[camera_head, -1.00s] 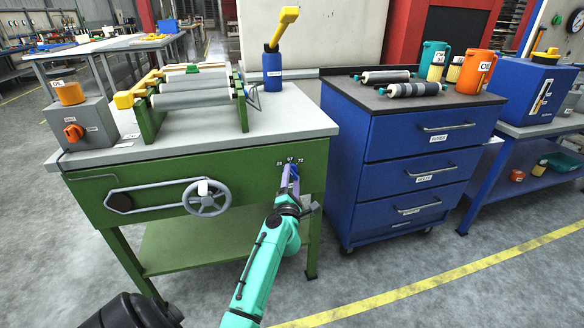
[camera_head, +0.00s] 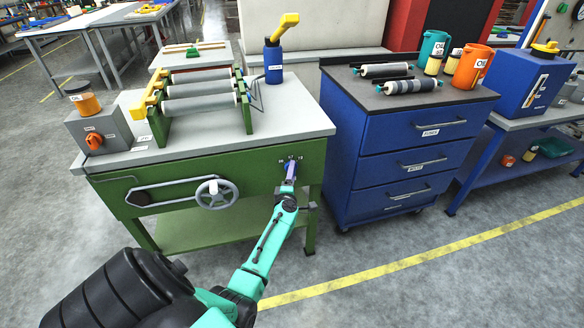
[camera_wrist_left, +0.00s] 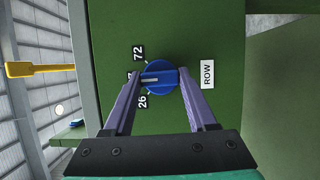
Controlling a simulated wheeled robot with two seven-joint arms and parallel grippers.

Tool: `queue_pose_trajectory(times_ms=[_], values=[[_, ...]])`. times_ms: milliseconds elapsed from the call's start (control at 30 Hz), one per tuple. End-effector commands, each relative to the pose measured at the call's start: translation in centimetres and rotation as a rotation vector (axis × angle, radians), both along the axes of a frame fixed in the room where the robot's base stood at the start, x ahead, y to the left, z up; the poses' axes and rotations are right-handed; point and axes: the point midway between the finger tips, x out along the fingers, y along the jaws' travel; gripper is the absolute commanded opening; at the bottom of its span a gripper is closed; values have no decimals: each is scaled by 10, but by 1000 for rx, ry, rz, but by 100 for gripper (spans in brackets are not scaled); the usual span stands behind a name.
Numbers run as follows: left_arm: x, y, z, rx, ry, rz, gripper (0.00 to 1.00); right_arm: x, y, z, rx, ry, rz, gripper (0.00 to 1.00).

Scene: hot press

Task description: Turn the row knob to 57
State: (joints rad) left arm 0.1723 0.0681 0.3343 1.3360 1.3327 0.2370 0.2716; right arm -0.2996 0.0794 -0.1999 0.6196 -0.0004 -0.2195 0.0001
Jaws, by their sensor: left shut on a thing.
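The row knob (camera_wrist_left: 160,77) is a blue round dial on the green front panel (camera_wrist_left: 195,25). In the left wrist view its white pointer line points left, toward a middle number partly hidden by a finger; only a "7" shows. The labels "72" (camera_wrist_left: 138,53) and "26" (camera_wrist_left: 143,102) sit on either side of that number. A "ROW" label (camera_wrist_left: 208,74) is to the right of the knob. My left gripper (camera_wrist_left: 160,80) is shut on the knob, one purple finger on each side. In the head view the gripper (camera_head: 290,172) covers most of the knob. My right gripper is not in view.
The green press table (camera_head: 250,180) carries rollers (camera_head: 200,88) and a grey box (camera_head: 98,130) with an orange knob. A handwheel (camera_head: 216,194) is left of my gripper. A blue drawer cabinet (camera_head: 400,135) stands close on the right. The floor in front is clear.

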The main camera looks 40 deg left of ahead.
Motion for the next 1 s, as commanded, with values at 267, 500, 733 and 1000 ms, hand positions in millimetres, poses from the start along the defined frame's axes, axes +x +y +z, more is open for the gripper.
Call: queue_pose_trajectory(times_ms=[267, 500, 733, 1000], values=[[0, 1, 0, 14, 20, 1, 2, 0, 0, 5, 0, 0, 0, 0], [0, 1, 0, 15, 19, 2, 2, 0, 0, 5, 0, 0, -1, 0], [0, 0, 0, 14, 19, 1, 88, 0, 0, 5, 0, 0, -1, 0], [-4, -3, 0, 13, 20, 0, 88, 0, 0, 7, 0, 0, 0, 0]])
